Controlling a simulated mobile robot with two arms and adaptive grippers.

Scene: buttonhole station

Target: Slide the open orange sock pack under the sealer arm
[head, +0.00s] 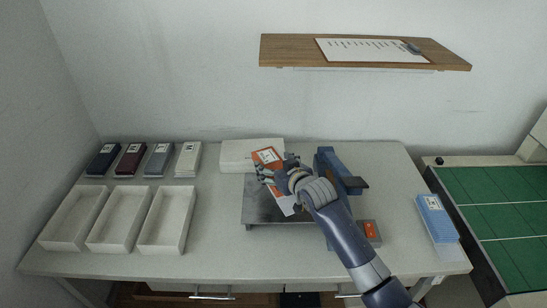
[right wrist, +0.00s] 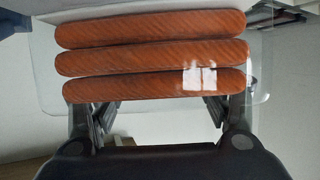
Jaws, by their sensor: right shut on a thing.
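The orange sock pack (head: 267,156) is partly hidden behind my right gripper (head: 279,174) in the head view. In the right wrist view the sock pack (right wrist: 150,52) is clear film over three orange ribbed rolls. My right gripper (right wrist: 158,115) is shut on it, one finger at each side. The pack is over the grey metal plate (head: 256,210), left of the blue sealer (head: 330,160). My forearm hides part of the sealer and plate. My left gripper is not in view.
Three empty white trays (head: 117,245) stand at the left, with several coloured packs behind them. A white block (head: 235,154) lies behind the plate. A control box with an orange button (head: 370,230) and a blue pack stack (head: 436,217) are at the right. A shelf (head: 285,50) hangs above.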

